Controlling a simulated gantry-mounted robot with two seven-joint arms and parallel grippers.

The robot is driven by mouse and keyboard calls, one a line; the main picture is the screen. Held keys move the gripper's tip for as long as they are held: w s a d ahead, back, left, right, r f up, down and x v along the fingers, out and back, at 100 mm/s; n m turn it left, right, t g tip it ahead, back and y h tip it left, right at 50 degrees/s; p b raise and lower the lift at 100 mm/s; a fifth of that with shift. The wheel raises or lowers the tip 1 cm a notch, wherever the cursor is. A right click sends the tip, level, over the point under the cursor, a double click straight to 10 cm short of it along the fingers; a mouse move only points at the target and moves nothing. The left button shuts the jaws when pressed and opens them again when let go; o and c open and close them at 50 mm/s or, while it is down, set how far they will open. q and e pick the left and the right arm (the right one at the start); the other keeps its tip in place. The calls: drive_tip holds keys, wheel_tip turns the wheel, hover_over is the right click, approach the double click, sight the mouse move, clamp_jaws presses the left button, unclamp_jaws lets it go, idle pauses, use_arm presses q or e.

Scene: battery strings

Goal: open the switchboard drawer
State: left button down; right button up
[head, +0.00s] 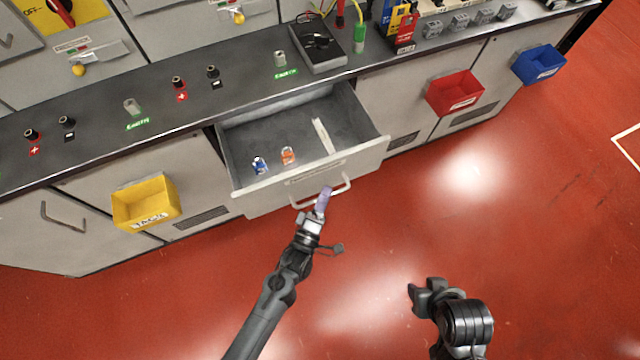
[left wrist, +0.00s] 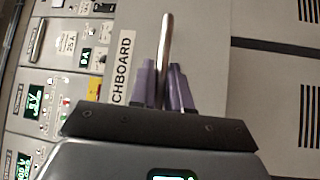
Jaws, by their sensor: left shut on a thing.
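The switchboard drawer (head: 310,172) stands pulled out of the grey cabinet, in the middle of the head view. Inside it lie a small blue item (head: 259,165), a small orange item (head: 288,155) and a white strip (head: 323,135). My left gripper (head: 324,197) is at the drawer front, its purple fingers shut on the bar handle (head: 346,184). In the left wrist view the fingers (left wrist: 163,88) close around the metal handle bar (left wrist: 166,45), beside a label (left wrist: 123,68) reading "CHBOARD". My right gripper (head: 420,290) is at the lower right, away from the drawer; its fingers are not clear.
A yellow bin (head: 146,203) hangs on the cabinet left of the drawer. A red bin (head: 455,93) and a blue bin (head: 539,65) hang to the right. The counter (head: 235,88) above carries terminals and a black box (head: 317,47). The red floor (head: 560,230) in front is clear.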

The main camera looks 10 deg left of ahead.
use_arm(q)
drive_tip(key=shift+s+d, duration=0.35)
drive_tip(key=shift+s, duration=0.15)
drive_tip(key=c, duration=1.2)
unclamp_jaws()
drive_tip(key=shift+s, duration=0.1)
drive_tip(key=p+v, duration=0.1)
drive_tip(key=v, duration=0.9)
drive_tip(key=shift+s+a+p, duration=0.1)
drive_tip(key=shift+s+p, duration=0.2)
drive_tip(key=shift+p, duration=0.05)
